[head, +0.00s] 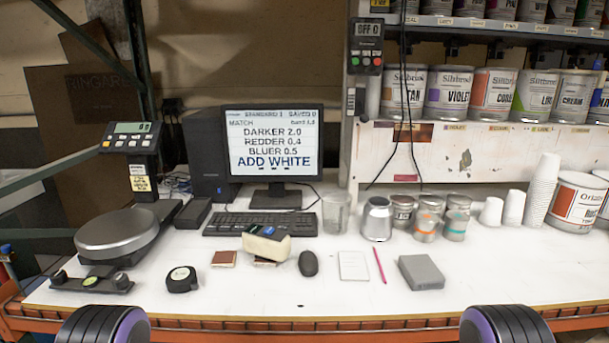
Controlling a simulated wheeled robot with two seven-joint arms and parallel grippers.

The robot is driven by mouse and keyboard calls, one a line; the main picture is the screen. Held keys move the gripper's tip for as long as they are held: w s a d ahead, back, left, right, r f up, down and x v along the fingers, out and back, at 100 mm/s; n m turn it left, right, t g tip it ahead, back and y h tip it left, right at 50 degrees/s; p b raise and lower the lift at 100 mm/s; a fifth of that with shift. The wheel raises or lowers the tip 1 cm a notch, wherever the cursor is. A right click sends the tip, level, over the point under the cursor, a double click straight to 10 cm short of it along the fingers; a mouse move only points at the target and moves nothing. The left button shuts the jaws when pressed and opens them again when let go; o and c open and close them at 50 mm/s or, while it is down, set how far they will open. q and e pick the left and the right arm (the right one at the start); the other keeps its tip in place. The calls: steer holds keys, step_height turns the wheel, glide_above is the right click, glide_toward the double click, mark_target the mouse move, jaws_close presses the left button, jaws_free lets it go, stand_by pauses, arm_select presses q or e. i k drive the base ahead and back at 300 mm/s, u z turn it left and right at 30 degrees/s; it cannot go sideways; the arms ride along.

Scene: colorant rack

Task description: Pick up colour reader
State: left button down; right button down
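The colour reader appears to be the cream block-shaped device (266,246) with a dark and blue top. It sits on the white table in front of the keyboard, left of the mouse. It seems to rest partly over a small brown sample card, whose edge shows beneath it. Nothing is holding it. Neither of my grippers is in view; only rounded black and purple parts of my arms show at the bottom edge.
A keyboard (260,224) lies behind the device, a black mouse (308,263) to its right, a tape measure (182,279) to its left. A scale (117,232) stands at left; a grey block (421,272) and several cans at right. The front table strip is mostly clear.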

mark_target(277, 246)
steer(key=z, duration=0.05)
steer(key=k, duration=0.5)
steer(key=u, duration=0.6)
steer(key=i, duration=1.65)
steer(key=z, duration=0.55)
